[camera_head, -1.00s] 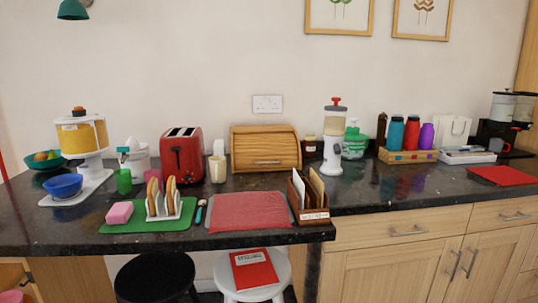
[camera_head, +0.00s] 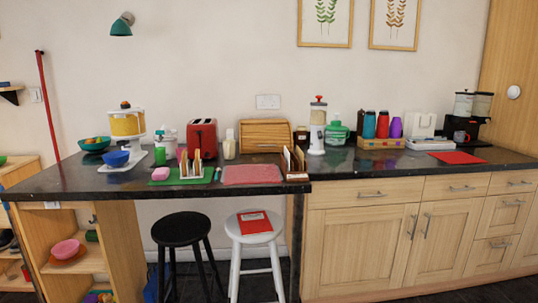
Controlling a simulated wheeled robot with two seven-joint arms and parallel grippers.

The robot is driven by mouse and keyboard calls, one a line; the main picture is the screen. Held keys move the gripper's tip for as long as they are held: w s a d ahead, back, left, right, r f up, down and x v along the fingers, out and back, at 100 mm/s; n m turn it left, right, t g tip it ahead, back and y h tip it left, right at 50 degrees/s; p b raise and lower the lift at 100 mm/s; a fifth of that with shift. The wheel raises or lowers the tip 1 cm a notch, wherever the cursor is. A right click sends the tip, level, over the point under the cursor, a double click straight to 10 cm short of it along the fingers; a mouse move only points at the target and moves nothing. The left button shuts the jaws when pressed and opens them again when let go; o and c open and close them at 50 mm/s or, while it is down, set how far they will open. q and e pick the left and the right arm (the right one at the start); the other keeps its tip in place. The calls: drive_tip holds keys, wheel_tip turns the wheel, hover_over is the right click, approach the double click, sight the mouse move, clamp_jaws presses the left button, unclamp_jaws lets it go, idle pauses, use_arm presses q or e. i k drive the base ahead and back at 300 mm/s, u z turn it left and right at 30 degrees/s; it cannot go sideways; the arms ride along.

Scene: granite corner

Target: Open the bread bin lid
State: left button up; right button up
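The bread bin (camera_head: 264,134) is a wooden box with a ribbed roll-top front, standing at the back of the dark counter against the wall. Its lid looks shut. A red toaster (camera_head: 202,137) stands to its left, with a pale upright bottle or mug (camera_head: 229,145) between them. Neither of my grippers shows in the head view.
The dark counter (camera_head: 335,172) is crowded left of the bin. A red mat (camera_head: 251,174) and a letter rack (camera_head: 294,163) lie in front of it. A black stool (camera_head: 181,229) and a white stool (camera_head: 253,234) stand below the counter's front edge.

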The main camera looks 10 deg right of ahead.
sight(254, 136)
drive_tip(key=u, duration=0.8)
drive_tip(key=i, duration=0.45)
drive_tip(key=u, duration=0.7)
drive_tip(key=i, duration=1)
drive_tip(key=z, duration=0.75)
drive_tip(key=i, duration=0.75)
drive_tip(key=z, duration=0.85)
